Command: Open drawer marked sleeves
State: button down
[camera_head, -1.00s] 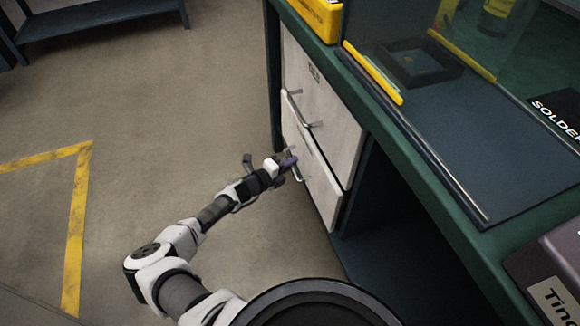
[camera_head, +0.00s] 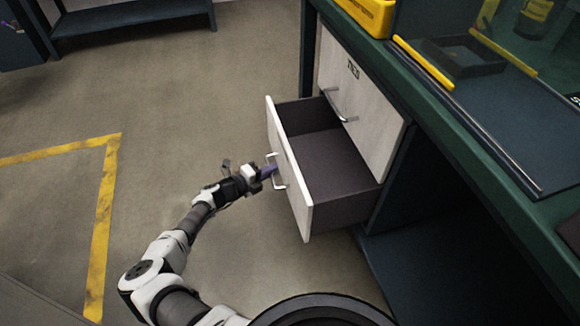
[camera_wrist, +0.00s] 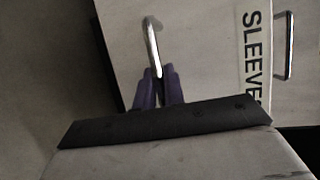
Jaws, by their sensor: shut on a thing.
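The lower drawer (camera_head: 291,177) stands pulled well out of the bench cabinet, and its dark inside (camera_head: 325,155) looks empty. In the wrist view its pale front (camera_wrist: 200,40) carries the black label "SLEEVES" (camera_wrist: 252,60), cut off at its lower end by my gripper. My gripper (camera_head: 268,172) is at the front of this drawer, with its purple fingers shut on the metal bar handle (camera_wrist: 152,45). In the wrist view the fingers (camera_wrist: 158,88) sit on either side of the near end of the handle.
The upper drawer (camera_head: 362,95) with its own handle (camera_head: 340,108) is shut above the open one. The green-edged bench top (camera_head: 440,125) overhangs to the right. Open floor (camera_head: 190,120) with yellow tape (camera_head: 103,225) lies to the left.

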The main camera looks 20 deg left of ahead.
jog(key=s+a+b, duration=0.1)
jog(key=s+a, duration=0.5)
jog(key=a, duration=0.3)
jog(key=shift+s+a+b, duration=0.3)
jog(key=shift+a+b, duration=0.05)
jog(key=shift+b, duration=0.05)
jog(key=c, duration=1.5)
grip_release()
jog(key=shift+s+a, duration=0.1)
jog(key=p+v, duration=0.1)
jog(key=v, duration=1.2)
jog(key=shift+s+p, duration=0.25)
jog(key=shift+p, duration=0.05)
jog(key=shift+a+r, duration=0.1)
jog(key=shift+r, duration=0.05)
